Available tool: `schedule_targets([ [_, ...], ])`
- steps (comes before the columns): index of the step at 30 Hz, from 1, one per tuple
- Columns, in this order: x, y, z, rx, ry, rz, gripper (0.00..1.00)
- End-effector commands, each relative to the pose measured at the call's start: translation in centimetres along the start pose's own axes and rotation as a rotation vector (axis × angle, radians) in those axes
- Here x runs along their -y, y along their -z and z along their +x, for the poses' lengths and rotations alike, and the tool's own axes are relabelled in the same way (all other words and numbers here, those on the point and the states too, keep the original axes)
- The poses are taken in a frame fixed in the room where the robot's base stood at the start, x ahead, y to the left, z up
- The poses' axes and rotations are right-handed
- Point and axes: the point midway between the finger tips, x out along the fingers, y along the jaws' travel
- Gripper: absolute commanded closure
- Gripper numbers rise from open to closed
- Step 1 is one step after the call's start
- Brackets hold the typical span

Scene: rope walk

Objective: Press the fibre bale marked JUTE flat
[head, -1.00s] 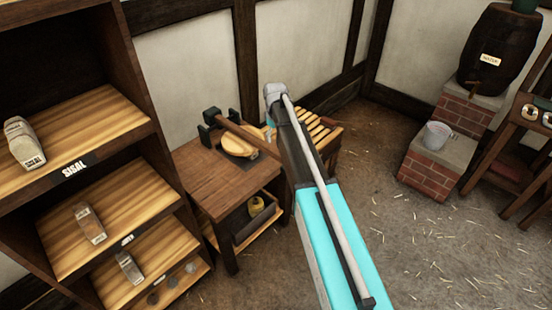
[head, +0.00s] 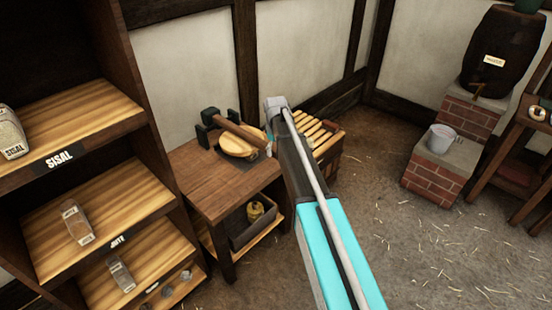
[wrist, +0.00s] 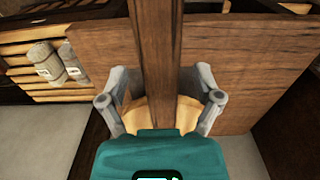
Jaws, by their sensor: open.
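A round yellow-tan bundle (head: 240,146) lies under the wooden lever (head: 238,131) of a press on the table; no mark on it is readable. The lever is nearly level, hinged at dark brackets at its left. In the wrist view the lever (wrist: 161,60) runs between the two fingers of my open gripper (wrist: 160,100), and tan material (wrist: 180,107) shows below it. I cannot tell whether the fingers touch the lever. In the head view my arm hides most of the gripper. A small tagged bale (head: 77,222) lies on the shelf labelled JUTE.
The shelf unit (head: 150,170) stands at the left, with a bale (head: 11,134) above the SISAL label and another bale (head: 121,273) lower down. A slatted stand (head: 314,133) is right of the table (head: 208,184).

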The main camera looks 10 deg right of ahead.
Motion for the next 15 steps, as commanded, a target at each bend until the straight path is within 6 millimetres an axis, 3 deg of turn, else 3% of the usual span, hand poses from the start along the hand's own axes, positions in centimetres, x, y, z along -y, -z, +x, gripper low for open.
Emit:
schedule_targets([
  [6,0.0,0.0,1.8,0.000,0.000,0.000,0.17],
  [15,0.0,0.0,2.3,0.000,0.000,0.001,0.17],
])
